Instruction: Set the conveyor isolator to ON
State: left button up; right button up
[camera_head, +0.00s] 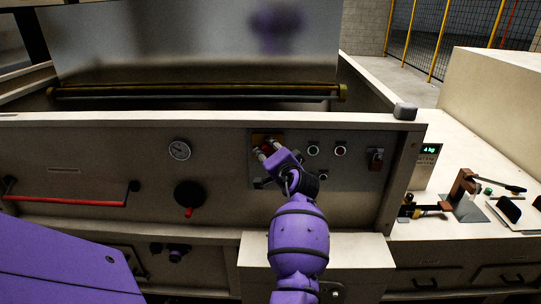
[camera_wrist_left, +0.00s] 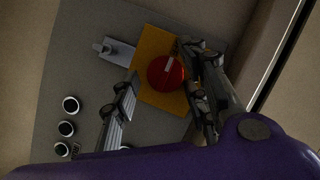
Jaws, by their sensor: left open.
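The conveyor isolator is a round red knob (camera_wrist_left: 163,76) with a pale mark, on a square yellow plate (camera_wrist_left: 152,97) in the left wrist view. In the head view the yellow plate (camera_head: 259,137) shows at the upper left of the grey control panel, mostly hidden by my gripper. My left gripper (camera_head: 266,151) is open in front of it. In the left wrist view its two fingers (camera_wrist_left: 160,90) stand apart with the knob between them, closer to the right finger. I cannot tell whether that finger touches the knob. My right gripper is not in view.
A gauge (camera_head: 179,149), a black knob with a red handle (camera_head: 188,194) and a red bar (camera_head: 70,201) are to the left. A ledge (camera_head: 210,118) runs above the panel.

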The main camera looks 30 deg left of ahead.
pick_arm(q)
jog(key=c, duration=1)
jog(key=shift+f, duration=0.15)
